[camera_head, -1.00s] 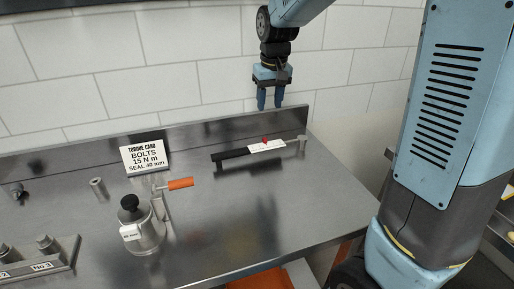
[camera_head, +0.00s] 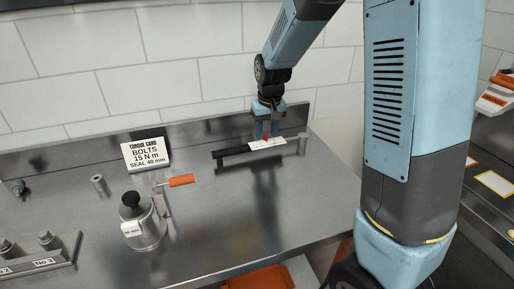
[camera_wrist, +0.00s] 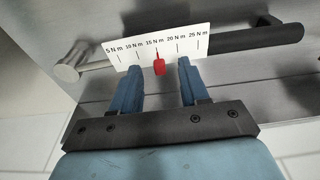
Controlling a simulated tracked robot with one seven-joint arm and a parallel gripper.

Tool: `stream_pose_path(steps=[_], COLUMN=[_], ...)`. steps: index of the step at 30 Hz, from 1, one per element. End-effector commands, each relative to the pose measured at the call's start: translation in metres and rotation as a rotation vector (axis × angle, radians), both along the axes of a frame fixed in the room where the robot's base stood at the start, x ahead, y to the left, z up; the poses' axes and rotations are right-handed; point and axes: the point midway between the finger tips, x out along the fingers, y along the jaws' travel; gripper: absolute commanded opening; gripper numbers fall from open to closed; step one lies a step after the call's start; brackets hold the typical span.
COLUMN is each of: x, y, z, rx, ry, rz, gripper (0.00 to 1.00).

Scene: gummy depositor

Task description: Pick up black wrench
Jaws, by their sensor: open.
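The wrench (camera_head: 232,152) lies along the back of the steel bench, with a black handle at left and a metal head (camera_head: 302,143) at right in the head view. In the wrist view its black handle (camera_wrist: 262,39) is at right. A white scale plate (camera_wrist: 190,43) marked from 5 to 25 N m runs along it, with a red pointer (camera_wrist: 159,66) near 15. My gripper (camera_head: 267,136) is open and low over the plate. In the wrist view its fingertips (camera_wrist: 158,62) stand on either side of the red pointer, near the plate's edge. Contact cannot be told.
A torque card (camera_head: 146,153) stands at the bench's back left. A low back wall (camera_head: 205,132) runs behind the wrench. The bench's front right is clear.

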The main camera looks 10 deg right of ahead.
Motion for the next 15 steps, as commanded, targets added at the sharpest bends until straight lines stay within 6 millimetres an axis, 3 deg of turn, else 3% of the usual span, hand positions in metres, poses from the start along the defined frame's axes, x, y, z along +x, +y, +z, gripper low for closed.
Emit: stream_pose_path(steps=[5,12,15], x=[0.002,0.003,0.003], y=[0.0,0.0,0.0], z=[-0.016,-0.017,-0.017], rx=[-0.001,-0.001,-0.001], ry=[0.001,0.0,0.0], rz=[-0.001,-0.001,-0.001], gripper=[0.45,0.45,0.37])
